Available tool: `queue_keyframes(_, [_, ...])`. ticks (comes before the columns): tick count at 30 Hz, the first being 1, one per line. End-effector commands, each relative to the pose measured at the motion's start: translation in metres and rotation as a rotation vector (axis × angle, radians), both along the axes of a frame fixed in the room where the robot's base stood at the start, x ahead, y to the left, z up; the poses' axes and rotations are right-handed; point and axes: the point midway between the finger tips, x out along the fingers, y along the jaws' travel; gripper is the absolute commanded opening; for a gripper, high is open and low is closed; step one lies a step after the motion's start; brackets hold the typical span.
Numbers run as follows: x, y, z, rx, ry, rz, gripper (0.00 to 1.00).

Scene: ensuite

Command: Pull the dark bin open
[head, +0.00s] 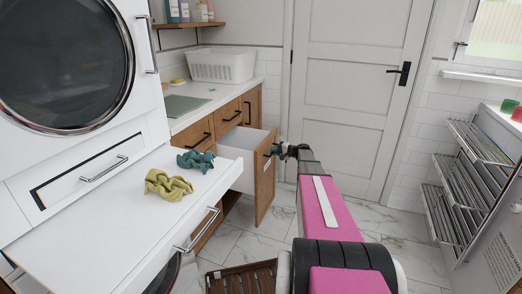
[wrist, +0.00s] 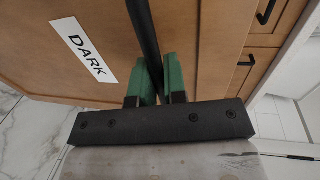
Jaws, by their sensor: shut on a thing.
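The dark bin (head: 265,185) is a pull-out with a wooden front and a white inner tub (head: 236,160). It stands out from the wooden cabinet under the counter, partly open. In the wrist view its wooden front (wrist: 90,15) fills the upper left, with a white label (wrist: 83,48) reading DARK. My gripper (head: 280,150) is at the upper edge of this front. In the wrist view my gripper's green fingers (wrist: 159,82) are shut on the black bar handle (wrist: 143,28). The handle is largely hidden in the head view.
An open white drawer or shelf (head: 120,215) with yellow cloth (head: 167,185) and teal cloth (head: 195,161) is left of the bin. A brown slatted mat (head: 240,277) lies on the floor. A metal drying rack (head: 465,175) stands at right. A closed door (head: 345,100) is behind.

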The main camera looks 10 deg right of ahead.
Motion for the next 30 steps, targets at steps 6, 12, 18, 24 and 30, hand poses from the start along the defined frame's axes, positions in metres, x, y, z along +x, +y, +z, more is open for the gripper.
queue_keyframes(6, [-0.034,-0.046,0.0,-0.002,0.001,-0.002,0.0])
queue_keyframes(12, [-0.054,-0.074,0.0,-0.002,0.001,0.0,0.0])
queue_keyframes(18, [-0.066,-0.09,-0.001,-0.002,0.001,0.0,0.0])
queue_keyframes(24, [-0.069,-0.095,-0.001,-0.002,0.001,0.001,0.0])
queue_keyframes(30, [-0.069,-0.095,-0.001,-0.002,0.001,0.002,0.0])
